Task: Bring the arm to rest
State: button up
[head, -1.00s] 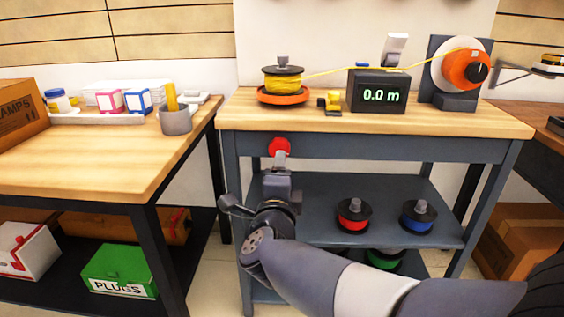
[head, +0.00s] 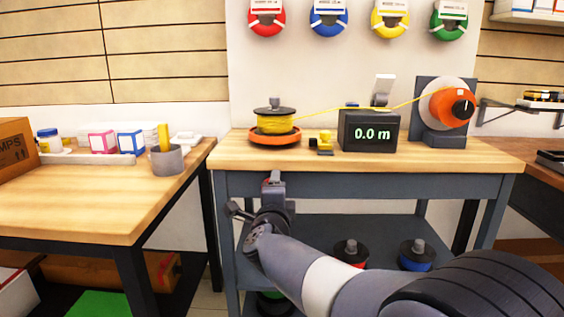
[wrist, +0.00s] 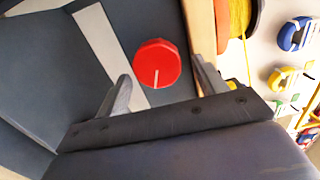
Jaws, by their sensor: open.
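My gripper (head: 258,196) is in front of the front edge of the middle workbench (head: 470,157), at the end of my arm, which reaches in from the lower right. In the wrist view my gripper (wrist: 160,88) has its two fingers spread apart with nothing between them touching. A round red knob (wrist: 157,63) with a white line shows beyond the fingers, on the bench's dark front.
On the bench stand a yellow wire spool (head: 275,122) on an orange base, a counter reading 0.0 m (head: 370,132) and an orange-and-white reel (head: 444,104). A yellow line runs between them. A second wooden bench (head: 90,190) is at left. Red and blue spools (head: 415,256) sit on the lower shelf.

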jog(key=shift+s, duration=0.1)
jog(key=s+p, duration=0.3)
jog(key=s, duration=0.8)
jog(key=w+a+r+n+p, duration=0.1)
jog(key=w+n+p, duration=1)
jog(key=n, duration=1)
jog(key=shift+a+n+p, duration=0.15)
jog(key=shift+n+p, duration=0.15)
jog(key=shift+p, duration=2)
